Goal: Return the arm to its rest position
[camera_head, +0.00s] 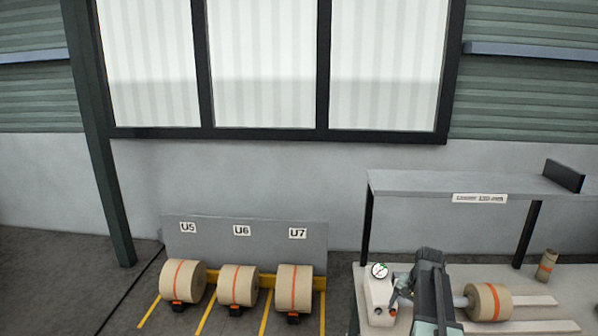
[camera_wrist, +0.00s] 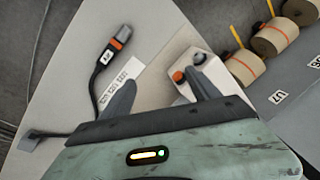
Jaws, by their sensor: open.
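My gripper (camera_wrist: 162,72) is open, with its two dark fingers spread apart and nothing between them. In the wrist view it is over a pale tabletop (camera_wrist: 160,118), between a cabled black plug with an orange band (camera_wrist: 112,52) and a light box with an orange knob (camera_wrist: 205,75). The right finger overlaps the box in the picture; I cannot tell whether they touch. In the head view, my arm (camera_head: 432,290) stands in front of the bench, right of the box (camera_head: 380,300); the fingers are hard to make out there.
A kraft roll (camera_head: 487,301) lies on the bench just right of my arm, and a small roll (camera_head: 547,264) stands farther right. A grey shelf (camera_head: 420,183) spans above the bench. Three banded rolls sit by a panel (camera_head: 245,255) marked U5, U6, U7 at left.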

